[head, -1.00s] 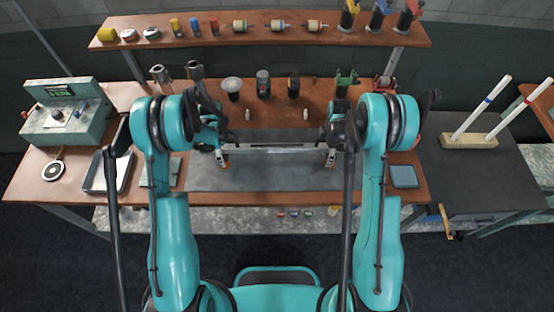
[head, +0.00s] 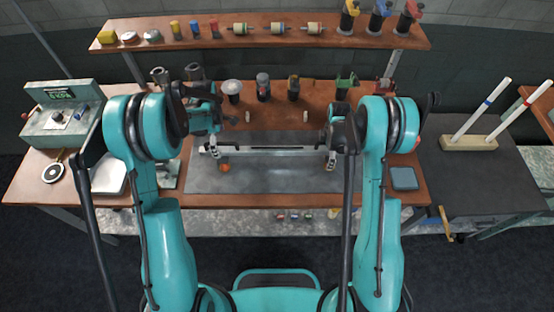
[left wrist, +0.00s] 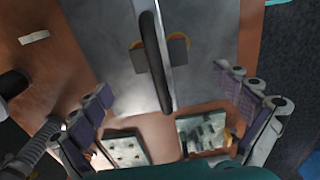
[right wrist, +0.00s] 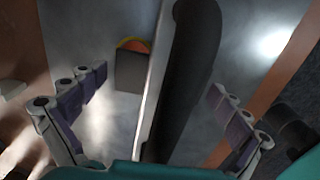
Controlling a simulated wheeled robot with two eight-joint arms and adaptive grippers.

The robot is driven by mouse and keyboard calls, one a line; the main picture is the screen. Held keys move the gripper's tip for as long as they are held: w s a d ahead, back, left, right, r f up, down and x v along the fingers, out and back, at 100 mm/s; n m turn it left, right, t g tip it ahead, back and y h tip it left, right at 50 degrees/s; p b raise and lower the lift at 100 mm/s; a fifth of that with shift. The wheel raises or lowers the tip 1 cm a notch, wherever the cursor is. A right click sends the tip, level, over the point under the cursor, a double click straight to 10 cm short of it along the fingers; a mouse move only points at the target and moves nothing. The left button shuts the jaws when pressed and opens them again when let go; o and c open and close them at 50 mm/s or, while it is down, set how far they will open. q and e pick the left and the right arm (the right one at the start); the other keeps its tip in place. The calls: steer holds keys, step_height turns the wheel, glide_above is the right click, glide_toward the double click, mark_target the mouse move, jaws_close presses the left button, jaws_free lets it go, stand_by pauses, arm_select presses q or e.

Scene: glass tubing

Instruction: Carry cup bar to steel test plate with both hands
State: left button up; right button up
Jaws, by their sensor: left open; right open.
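The cup bar (head: 265,150) is a long pale metal bar lying left to right over the dark grey steel test plate (head: 265,180). Orange-rimmed cups show under its ends; whether they touch the plate is unclear. My left gripper (head: 213,137) is above the bar's left end. In the left wrist view, its open fingers (left wrist: 163,82) are on either side of the bar and its black handle (left wrist: 152,45), not closed on it. My right gripper (head: 332,148) is at the right end. In the right wrist view, its open fingers (right wrist: 158,85) are apart around the other black handle (right wrist: 192,60).
Several cups and fittings stand behind the plate, below a raised shelf (head: 265,42). A green gauge box (head: 62,120) is at left, with a pale tray (head: 108,178) nearby. A blue-grey pad (head: 403,178) lies at right. A block with two white rods (head: 470,143) stands farther right.

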arm_select(q)
step_height(320, 180, up, 2)
steer(key=shift+r, duration=0.35)
arm_select(e)
steer(key=shift+r, duration=0.15)
step_height(320, 180, up, 12)
steer(key=shift+f, duration=0.1)
stand_by(0.3)
